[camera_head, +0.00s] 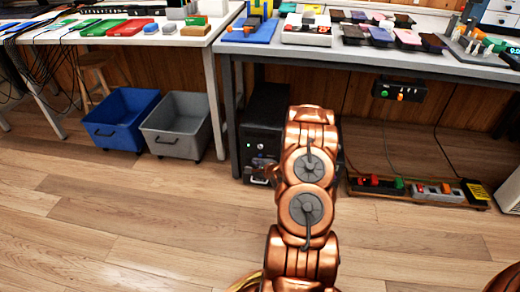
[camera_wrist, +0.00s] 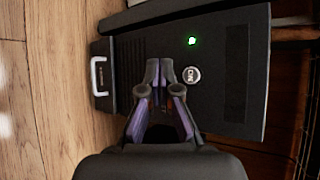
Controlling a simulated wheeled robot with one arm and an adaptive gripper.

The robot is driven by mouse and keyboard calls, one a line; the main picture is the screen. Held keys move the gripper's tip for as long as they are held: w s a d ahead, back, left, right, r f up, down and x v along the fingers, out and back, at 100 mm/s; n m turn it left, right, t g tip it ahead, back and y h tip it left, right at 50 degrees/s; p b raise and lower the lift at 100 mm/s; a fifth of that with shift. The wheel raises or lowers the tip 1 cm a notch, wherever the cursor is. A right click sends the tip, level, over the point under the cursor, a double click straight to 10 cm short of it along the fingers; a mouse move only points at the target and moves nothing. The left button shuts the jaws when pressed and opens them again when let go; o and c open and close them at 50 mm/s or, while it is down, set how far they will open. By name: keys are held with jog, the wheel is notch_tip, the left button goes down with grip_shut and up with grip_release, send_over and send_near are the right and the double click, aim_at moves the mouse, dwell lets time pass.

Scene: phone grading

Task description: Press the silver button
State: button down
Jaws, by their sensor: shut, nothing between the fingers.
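The silver button (camera_wrist: 191,75) is a round metal button on the front of a black computer tower (camera_wrist: 215,40). It sits just to the right of my gripper (camera_wrist: 166,72) in the wrist view, beside a lit green light (camera_wrist: 192,41). The fingertips are close together with nothing between them. They appear over the tower's front, and I cannot tell whether they touch it.
A silver handle (camera_wrist: 98,76) sticks out of the tower's front. A blue bin (camera_head: 120,125) and a grey bin (camera_head: 177,132) stand on the floor left of the table leg (camera_head: 229,110). A power strip (camera_head: 375,187) lies to the right. The wooden floor in front is clear.

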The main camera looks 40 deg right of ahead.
jog(key=shift+w+d+p, duration=0.35)
jog(key=shift+w+d, duration=0.2)
jog(key=shift+d, duration=0.25)
jog(key=shift+w+d+p, duration=0.3)
jog(key=shift+w+d, duration=0.3)
jog(key=shift+d, duration=0.25)
jog(key=shift+w+d+p, duration=0.35)
jog(key=shift+w+d, duration=0.2)
jog(key=shift+d, duration=0.25)
jog(key=shift+w+d+p, duration=0.2)
jog(key=shift+p, duration=0.45)
jog(key=shift+w+d+p, duration=0.3)
jog(key=shift+d+p, duration=0.2)
dwell(0.3)
jog(key=shift+s+a, duration=0.1)
dwell(0.3)
jog(key=shift+s+a+p, duration=0.4)
jog(key=shift+s+a, duration=0.05)
jog(key=shift+a, duration=0.2)
jog(key=shift+s+a+p, duration=0.35)
jog(key=shift+s+a, duration=0.35)
jog(key=shift+a, duration=0.35)
jog(key=shift+s+a+p, duration=0.35)
jog(key=shift+s+a, duration=0.35)
jog(key=shift+a, duration=0.3)
